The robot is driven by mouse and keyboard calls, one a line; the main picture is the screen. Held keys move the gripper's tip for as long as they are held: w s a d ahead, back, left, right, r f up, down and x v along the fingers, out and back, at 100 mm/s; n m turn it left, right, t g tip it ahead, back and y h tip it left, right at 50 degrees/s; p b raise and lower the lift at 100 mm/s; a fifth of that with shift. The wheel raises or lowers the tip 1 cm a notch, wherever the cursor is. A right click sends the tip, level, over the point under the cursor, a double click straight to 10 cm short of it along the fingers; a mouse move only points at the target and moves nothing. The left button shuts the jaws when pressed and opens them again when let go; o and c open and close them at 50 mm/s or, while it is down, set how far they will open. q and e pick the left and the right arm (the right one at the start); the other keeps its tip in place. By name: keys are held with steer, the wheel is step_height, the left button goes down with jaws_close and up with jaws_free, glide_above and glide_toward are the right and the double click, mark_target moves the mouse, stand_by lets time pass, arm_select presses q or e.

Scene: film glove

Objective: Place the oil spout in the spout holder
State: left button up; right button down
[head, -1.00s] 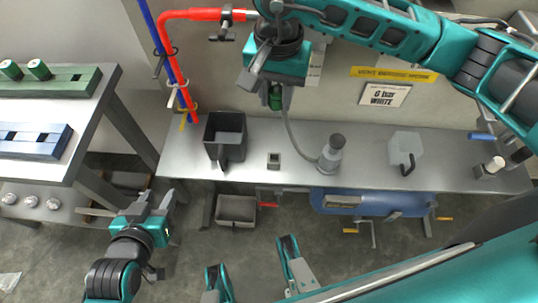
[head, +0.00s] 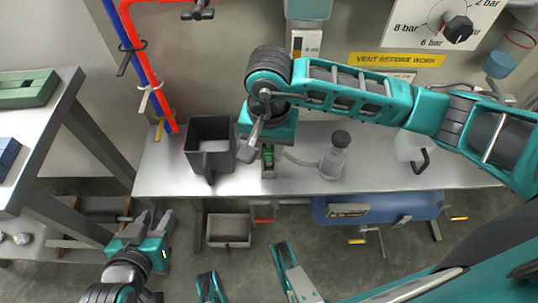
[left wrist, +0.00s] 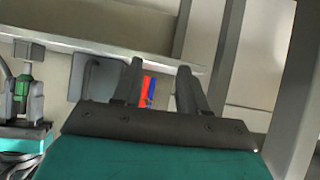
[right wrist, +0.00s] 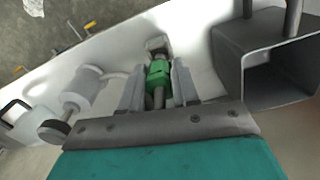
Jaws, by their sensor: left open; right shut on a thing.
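The oil spout (right wrist: 157,80) has a green collar and is gripped between the fingers of my right gripper (right wrist: 158,68). In the head view the green spout (head: 267,155) shows below my right wrist, low over the bench. The spout holder (right wrist: 156,44), a small grey square block, is right at the spout's far end. In the head view the holder (head: 268,174) is partly hidden by the spout and gripper. I cannot tell whether the spout is inside it. My left gripper (head: 153,222) is open and empty, left of the bench and away from the spout.
A dark open bin (head: 210,170) stands just left of the holder. A grey oil can (head: 334,158) with a curved tube stands to its right, then a white jug (head: 411,147). A blue tank (head: 375,207) and a grey tray (head: 229,229) are below the bench.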

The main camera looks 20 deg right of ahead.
mark_target(269, 157)
arm_select(q)
steer(key=shift+w+d+b, duration=0.25)
steer(key=shift+w, duration=0.25)
steer(key=shift+w+d+b, duration=0.2)
steer(key=shift+w, duration=0.25)
arm_select(e)
step_height(269, 157, down, 3)
steer(key=shift+r, duration=0.1)
arm_select(q)
steer(key=shift+r, duration=0.15)
arm_select(e)
steer(key=c, duration=0.8)
jaws_free()
arm_select(q)
steer(key=shift+s+f, duration=0.2)
steer(key=shift+f, duration=0.1)
